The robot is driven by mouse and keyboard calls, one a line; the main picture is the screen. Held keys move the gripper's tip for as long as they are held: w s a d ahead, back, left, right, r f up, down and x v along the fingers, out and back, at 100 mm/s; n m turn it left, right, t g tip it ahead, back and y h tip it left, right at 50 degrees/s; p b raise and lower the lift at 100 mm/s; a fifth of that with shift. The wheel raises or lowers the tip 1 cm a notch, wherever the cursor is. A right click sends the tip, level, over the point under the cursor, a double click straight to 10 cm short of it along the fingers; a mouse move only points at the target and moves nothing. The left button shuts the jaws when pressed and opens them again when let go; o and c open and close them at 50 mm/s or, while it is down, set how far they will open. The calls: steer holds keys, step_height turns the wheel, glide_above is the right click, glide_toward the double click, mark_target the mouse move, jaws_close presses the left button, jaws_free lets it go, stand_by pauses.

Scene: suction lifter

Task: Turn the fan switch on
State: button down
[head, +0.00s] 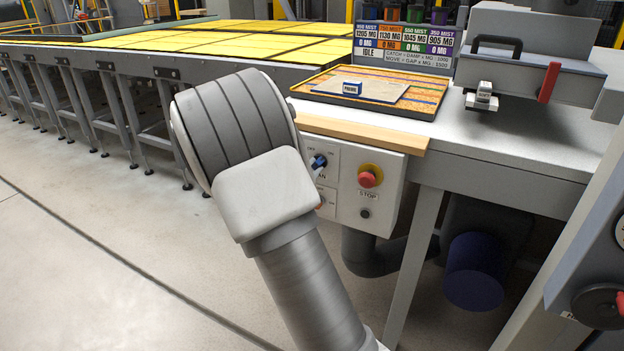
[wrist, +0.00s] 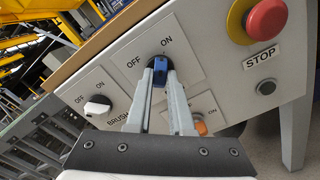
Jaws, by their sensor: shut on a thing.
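The fan switch (wrist: 161,73) is a blue knob on a black round base, on the pale control panel (wrist: 213,78). OFF is printed to its upper left and ON to its upper right in the wrist view. My gripper (wrist: 161,67) is shut on the blue knob, one grey finger on each side. The knob's handle points roughly up the picture, between the two labels; its exact angle is hard to tell. In the head view the blue knob (head: 319,161) shows just right of my arm, which hides most of my gripper.
A white brush switch (wrist: 97,106) sits left of the fan switch, and an orange knob (wrist: 201,128) below right. A red stop button (head: 368,177) on a yellow ring is close by on the right. A wooden edge (head: 362,133) overhangs the panel. The floor at left is clear.

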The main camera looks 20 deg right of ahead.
steer(key=shift+f+m+b, duration=0.15)
steer(key=shift+m+b, duration=0.45)
steer(key=c, duration=0.8)
jaws_free()
steer(key=shift+a, duration=0.1)
steer(key=p+v, duration=0.3)
steer(key=v, duration=1.4)
steer(key=shift+s, duration=0.2)
